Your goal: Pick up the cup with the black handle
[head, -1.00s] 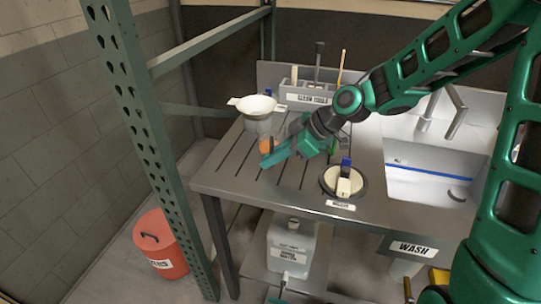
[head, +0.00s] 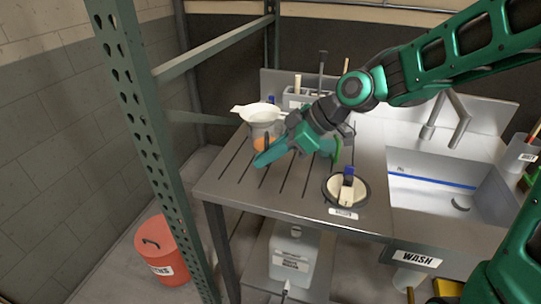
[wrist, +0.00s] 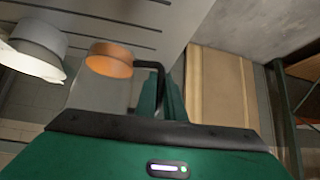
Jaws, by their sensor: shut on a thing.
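The cup (wrist: 98,92) has a clear grey body, an orange band or content at one end and a black handle (wrist: 150,62). It shows close up in the wrist view, left of my fingers. My gripper (wrist: 162,92) is shut on the black handle, with green fingers on it. In the head view, my gripper (head: 271,153) is over the left part of the slatted counter and hides most of the cup; only its orange part (head: 263,140) shows behind the fingers. I cannot tell for sure whether its base is clear of the counter.
A white funnel (head: 257,112) on a grey container stands close behind the cup. A tool caddy (head: 297,100) is at the back. A round opening with a brush (head: 347,190) is at the front, with the sink (head: 430,195) at right. A green post (head: 140,110) stands at left.

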